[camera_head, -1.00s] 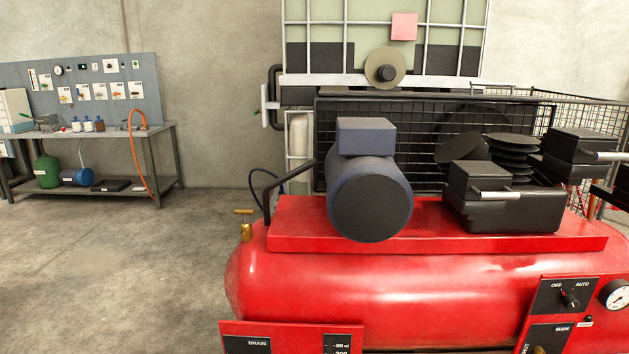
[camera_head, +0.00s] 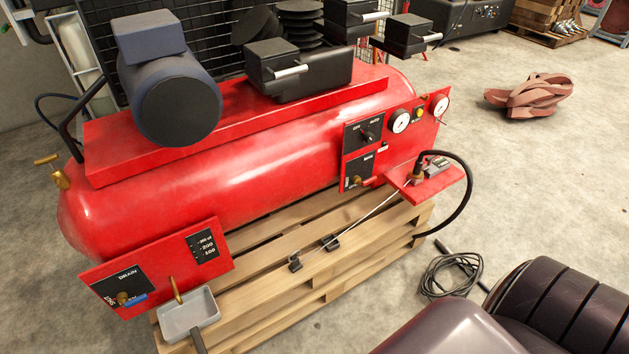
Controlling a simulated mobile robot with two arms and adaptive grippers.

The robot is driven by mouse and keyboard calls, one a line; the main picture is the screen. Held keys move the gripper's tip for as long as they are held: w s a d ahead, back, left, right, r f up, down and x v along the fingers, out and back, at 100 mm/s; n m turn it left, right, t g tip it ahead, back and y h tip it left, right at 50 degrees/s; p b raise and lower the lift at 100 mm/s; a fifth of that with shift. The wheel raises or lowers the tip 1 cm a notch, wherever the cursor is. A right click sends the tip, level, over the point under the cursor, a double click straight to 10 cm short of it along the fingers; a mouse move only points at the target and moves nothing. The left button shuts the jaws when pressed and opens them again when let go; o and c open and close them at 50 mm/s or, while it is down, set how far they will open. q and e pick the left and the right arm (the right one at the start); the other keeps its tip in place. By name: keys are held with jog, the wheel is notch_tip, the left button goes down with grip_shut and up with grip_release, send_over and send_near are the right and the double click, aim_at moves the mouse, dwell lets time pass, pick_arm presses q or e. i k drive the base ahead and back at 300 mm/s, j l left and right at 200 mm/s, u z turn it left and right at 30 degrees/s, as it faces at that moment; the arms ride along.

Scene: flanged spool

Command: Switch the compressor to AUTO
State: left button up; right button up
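The red compressor (camera_head: 290,150) stands on a wooden pallet. Its switch plate (camera_head: 352,141), black and marked OFF and AUTO, is on the red front panel toward the right. The dark rotary knob (camera_head: 367,136) sits on this plate below the lettering; it is too small to tell surely which mark it points to. Neither gripper shows in the head view. A dark glossy and ribbed shape, probably part of my arm, fills the lower right corner, well apart from the switch.
Beside the switch are two gauges (camera_head: 400,121) and a MAIN valve plate (camera_head: 354,174). A red shelf (camera_head: 428,188) juts out below with a black hose. A DRAIN panel (camera_head: 205,246) and grey pan (camera_head: 188,314) are at lower left. A coiled cable (camera_head: 452,275) lies on the floor.

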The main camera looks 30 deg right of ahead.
aim_at(368, 138)
jog(key=z, duration=1.5)
